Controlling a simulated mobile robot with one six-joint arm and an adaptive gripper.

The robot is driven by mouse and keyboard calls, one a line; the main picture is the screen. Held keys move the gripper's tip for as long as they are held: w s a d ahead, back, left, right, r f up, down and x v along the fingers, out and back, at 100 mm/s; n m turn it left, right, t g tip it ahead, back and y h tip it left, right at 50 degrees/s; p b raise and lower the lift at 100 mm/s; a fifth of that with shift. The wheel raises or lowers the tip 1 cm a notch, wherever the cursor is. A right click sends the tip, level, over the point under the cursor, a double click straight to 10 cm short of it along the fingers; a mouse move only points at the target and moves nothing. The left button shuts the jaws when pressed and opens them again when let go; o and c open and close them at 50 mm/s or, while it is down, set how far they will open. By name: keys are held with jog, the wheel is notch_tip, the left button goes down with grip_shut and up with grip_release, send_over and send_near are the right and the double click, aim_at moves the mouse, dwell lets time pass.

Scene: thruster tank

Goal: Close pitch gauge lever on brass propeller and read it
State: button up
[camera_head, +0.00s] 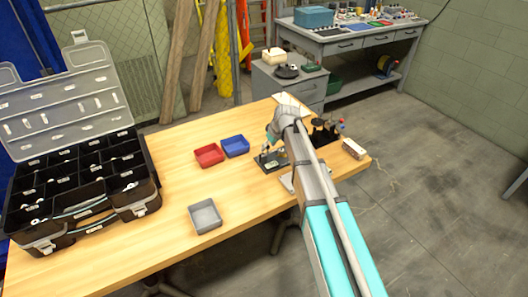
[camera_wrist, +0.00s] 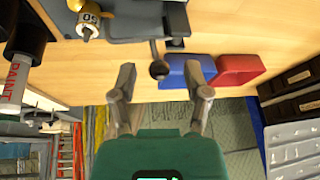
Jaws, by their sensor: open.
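In the wrist view my gripper (camera_wrist: 161,80) is open, with one finger on each side of a black ball knob (camera_wrist: 158,69) on a short rod. The knob appears between the fingertips; I cannot tell its depth, and no contact shows. The rod joins a grey gauge fixture (camera_wrist: 140,24), which I take for the pitch gauge. A brass-coloured part with a numbered white face (camera_wrist: 88,18) is beside it, perhaps propeller and dial; the reading is unclear. In the head view the fixture (camera_head: 268,160) stands on the table, partly behind my arm, and my gripper is hard to make out.
A red bin (camera_head: 209,155), blue bin (camera_head: 235,146) and grey bin (camera_head: 205,216) sit on the wooden table (camera_head: 170,185). An open black organizer (camera_head: 75,195) fills the left end. A paint marker (camera_wrist: 18,75) and dark items stand close to the fixture. The table's middle is clear.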

jog(key=shift+w+a+f+b, duration=0.2)
jog(key=shift+f+b, duration=0.2)
jog(key=shift+f, duration=0.25)
grip_shut()
